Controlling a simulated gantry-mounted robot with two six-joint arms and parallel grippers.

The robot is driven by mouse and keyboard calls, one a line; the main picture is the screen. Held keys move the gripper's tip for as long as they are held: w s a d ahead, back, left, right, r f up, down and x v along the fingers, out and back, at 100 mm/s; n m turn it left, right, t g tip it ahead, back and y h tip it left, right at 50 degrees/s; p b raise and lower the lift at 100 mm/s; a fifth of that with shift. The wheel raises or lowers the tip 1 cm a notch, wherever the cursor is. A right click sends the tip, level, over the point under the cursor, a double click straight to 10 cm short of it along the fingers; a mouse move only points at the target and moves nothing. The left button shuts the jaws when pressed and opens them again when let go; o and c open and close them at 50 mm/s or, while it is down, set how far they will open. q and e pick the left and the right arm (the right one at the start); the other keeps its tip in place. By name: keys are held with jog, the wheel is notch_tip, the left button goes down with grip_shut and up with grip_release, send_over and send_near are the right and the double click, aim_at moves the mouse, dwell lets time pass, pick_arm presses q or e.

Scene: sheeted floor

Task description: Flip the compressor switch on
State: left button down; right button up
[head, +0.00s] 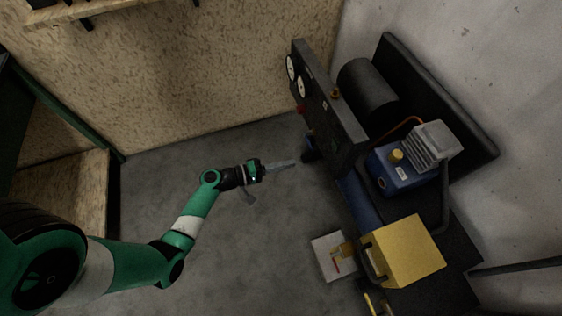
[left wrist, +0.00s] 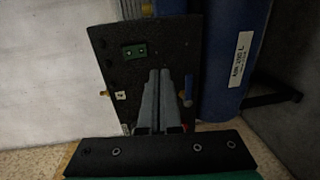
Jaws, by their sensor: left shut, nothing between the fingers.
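The compressor has a dark upright panel (head: 330,110) with round gauges, a blue pump unit (head: 392,172) and a blue tank (head: 358,200). In the left wrist view the panel (left wrist: 180,45) fills the middle, with the blue tank (left wrist: 235,60) to its right. A small green rectangular fitting (left wrist: 133,52), possibly the switch, sits on the panel's upper left. My left gripper (head: 293,163) is shut and empty, apart from the panel in the head view. Its fingers (left wrist: 159,72) point at the panel and hide part of its middle. My right gripper is not in view.
A yellow box (head: 408,252) and a white sheet or box (head: 330,256) are at the lower right. A chipboard wall (head: 200,80) stands behind and a pale wall (head: 500,60) at right. The grey floor (head: 240,260) around my left arm is clear.

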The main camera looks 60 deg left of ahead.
pick_arm(q)
jog(key=shift+p+v, duration=0.6)
jog(key=shift+v, duration=0.15)
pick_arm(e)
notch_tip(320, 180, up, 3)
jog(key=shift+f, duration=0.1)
